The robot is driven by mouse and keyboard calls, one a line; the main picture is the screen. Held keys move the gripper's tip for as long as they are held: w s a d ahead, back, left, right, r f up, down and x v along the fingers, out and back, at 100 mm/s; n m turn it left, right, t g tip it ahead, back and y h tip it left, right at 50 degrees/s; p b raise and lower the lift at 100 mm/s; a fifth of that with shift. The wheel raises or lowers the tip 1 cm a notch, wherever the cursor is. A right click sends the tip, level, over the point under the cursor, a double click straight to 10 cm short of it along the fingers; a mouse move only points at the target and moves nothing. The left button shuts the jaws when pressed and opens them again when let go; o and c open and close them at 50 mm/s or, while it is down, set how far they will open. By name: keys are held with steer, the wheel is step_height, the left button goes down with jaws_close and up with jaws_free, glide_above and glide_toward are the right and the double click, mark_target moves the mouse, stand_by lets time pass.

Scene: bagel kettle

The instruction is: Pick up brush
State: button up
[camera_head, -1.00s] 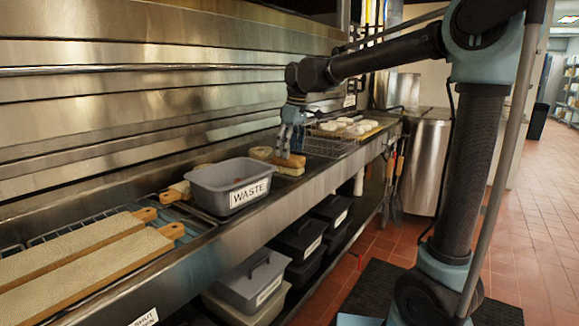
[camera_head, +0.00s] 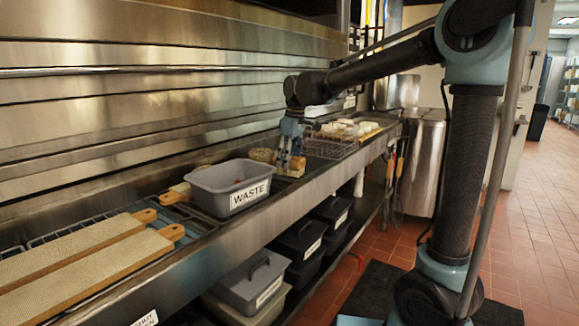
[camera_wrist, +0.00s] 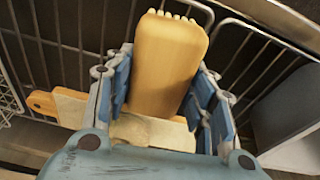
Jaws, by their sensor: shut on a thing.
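The brush (camera_wrist: 168,60) has a yellow-orange wooden block with pale bristle tufts at its far end. It lies lengthwise between the blue finger pads of my gripper (camera_wrist: 162,92) in the wrist view. My gripper is shut on it. In the head view my gripper (camera_head: 290,150) points down over the counter, and the brush (camera_head: 298,165) shows at the fingertips, small and partly covered by them. Whether the brush touches the counter cannot be told.
A grey WASTE bin (camera_head: 230,185) stands left of my gripper. A wire basket (camera_head: 332,146) with pale round pieces is close on the right. Long boards (camera_head: 85,262) lie at the counter's left. A steel wall (camera_head: 150,95) rises behind. Lidded bins (camera_head: 250,285) stand below the counter.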

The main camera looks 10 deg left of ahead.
step_height(320, 180, up, 10)
stand_by(0.6)
steer(key=shift+o, duration=0.8)
